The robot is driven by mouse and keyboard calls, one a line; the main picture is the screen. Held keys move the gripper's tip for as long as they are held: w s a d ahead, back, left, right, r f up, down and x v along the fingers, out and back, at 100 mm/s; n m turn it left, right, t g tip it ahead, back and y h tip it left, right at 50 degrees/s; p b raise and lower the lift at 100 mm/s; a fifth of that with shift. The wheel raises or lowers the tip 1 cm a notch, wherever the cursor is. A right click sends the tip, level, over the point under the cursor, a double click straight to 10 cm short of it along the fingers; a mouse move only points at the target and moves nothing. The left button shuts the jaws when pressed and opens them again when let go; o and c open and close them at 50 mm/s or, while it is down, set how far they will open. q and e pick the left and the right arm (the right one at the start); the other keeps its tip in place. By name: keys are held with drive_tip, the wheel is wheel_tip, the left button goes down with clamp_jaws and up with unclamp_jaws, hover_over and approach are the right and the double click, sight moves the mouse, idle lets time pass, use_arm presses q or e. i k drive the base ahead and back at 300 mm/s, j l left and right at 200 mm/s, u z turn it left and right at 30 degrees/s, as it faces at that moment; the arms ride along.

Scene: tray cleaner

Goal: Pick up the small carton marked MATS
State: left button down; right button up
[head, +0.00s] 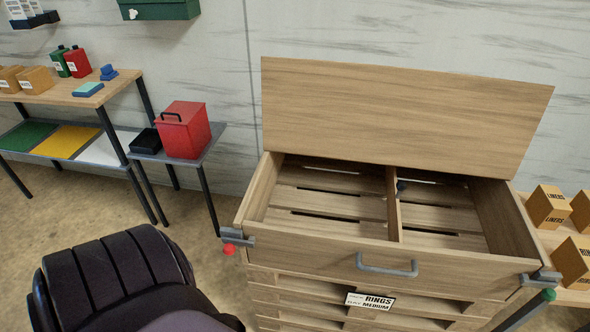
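No carton with a readable MATS mark shows. Two small tan cartons stand on the wooden-topped table at the left, the left one (9,79) cut by the picture's edge and the right one (37,80) beside it. Their labels are too small to read. At the right edge, an upper carton (548,207) and a lower carton (573,262) are both marked LINERS. Another carton (581,213) beside them is cut off and its mark cannot be read. Neither gripper is in view.
A red box (184,130) and black tray (146,141) stand on a low side table. A dark ribbed shape, unclear what, covers the lower left. Floor shows between.

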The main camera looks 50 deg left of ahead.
sight(36, 79)
drive_tip(key=u, duration=3.35)
drive_tip(key=i+l+u, duration=0.1)
drive_tip(key=u, duration=0.3)
drive_tip(key=l+u, duration=0.15)
drive_tip(key=u, duration=0.25)
drive_tip(key=i+l+u, duration=0.1)
drive_tip(key=u, duration=0.35)
drive_tip(key=l+u, duration=0.15)
drive_tip(key=u, duration=0.25)
drive_tip(key=i+l+u, duration=0.1)
drive_tip(key=l+u, duration=0.45)
drive_tip(key=u, duration=0.2)
drive_tip(key=l+u, duration=0.75)
drive_tip(key=l, duration=2.45)
drive_tip(key=i+l, duration=0.1)
drive_tip(key=l, duration=0.45)
drive_tip(key=i+l+z, duration=0.1)
drive_tip(key=l, duration=0.4)
drive_tip(key=l+z, duration=0.2)
drive_tip(key=z, duration=0.15)
drive_tip(key=l+z, duration=0.2)
drive_tip(key=z, duration=0.15)
drive_tip(key=i+l+z, duration=0.1)
drive_tip(key=z, duration=0.25)
drive_tip(key=l, duration=0.05)
